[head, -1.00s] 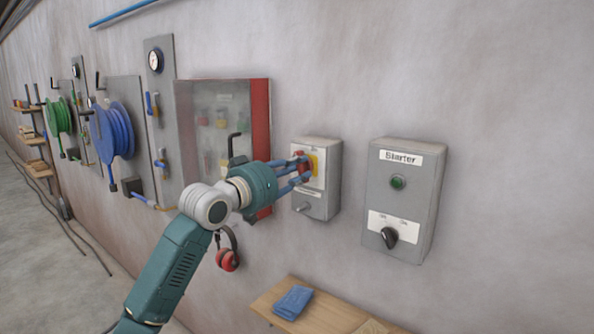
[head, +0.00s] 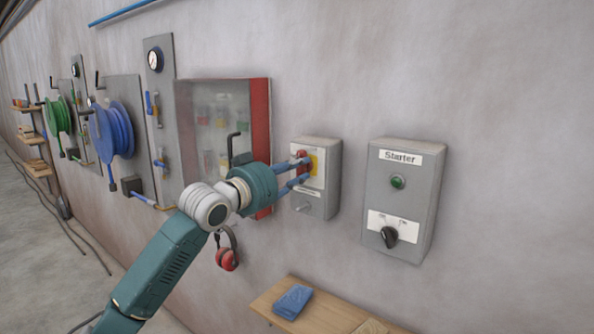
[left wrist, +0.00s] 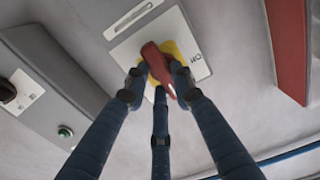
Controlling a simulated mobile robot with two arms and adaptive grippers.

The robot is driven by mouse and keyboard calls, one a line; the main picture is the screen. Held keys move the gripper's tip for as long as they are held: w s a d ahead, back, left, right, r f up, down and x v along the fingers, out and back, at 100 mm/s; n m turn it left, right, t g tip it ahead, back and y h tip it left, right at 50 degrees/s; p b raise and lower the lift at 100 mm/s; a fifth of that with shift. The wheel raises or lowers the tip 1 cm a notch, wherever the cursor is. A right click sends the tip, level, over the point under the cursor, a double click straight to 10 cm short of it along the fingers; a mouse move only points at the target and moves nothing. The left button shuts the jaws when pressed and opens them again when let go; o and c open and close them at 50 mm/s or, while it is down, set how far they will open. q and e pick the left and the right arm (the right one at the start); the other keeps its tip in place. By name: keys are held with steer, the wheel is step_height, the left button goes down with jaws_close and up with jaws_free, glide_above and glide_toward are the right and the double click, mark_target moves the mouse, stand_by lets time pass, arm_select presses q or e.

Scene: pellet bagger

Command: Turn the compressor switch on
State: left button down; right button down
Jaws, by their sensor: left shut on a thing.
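A red switch handle (head: 302,155) sits on a yellow plate (head: 314,164) on the front of a grey wall box (head: 324,205). My left gripper (head: 297,174) reaches it from the left and is shut on the handle. In the left wrist view, the fingers hold the red handle (left wrist: 155,62) from both sides, and it lies at a slant across the yellow plate. The fingers hide part of the handle. My right gripper is not in view.
A grey Starter box (head: 402,200) with a green lamp (head: 398,182) and a black knob (head: 389,237) is to the right. A red-edged cabinet (head: 262,120) stands close on the left. Below are red ear defenders (head: 228,260) and a wooden shelf (head: 265,305) with a blue cloth (head: 293,302).

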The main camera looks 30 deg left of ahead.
arm_select(q)
steer(key=shift+f, duration=0.3)
steer(key=c, duration=1.6)
jaws_free()
steer(key=shift+o, duration=0.8)
steer(key=shift+r, duration=0.2)
steer(key=s, duration=1.2)
steer(key=shift+a, duration=0.45)
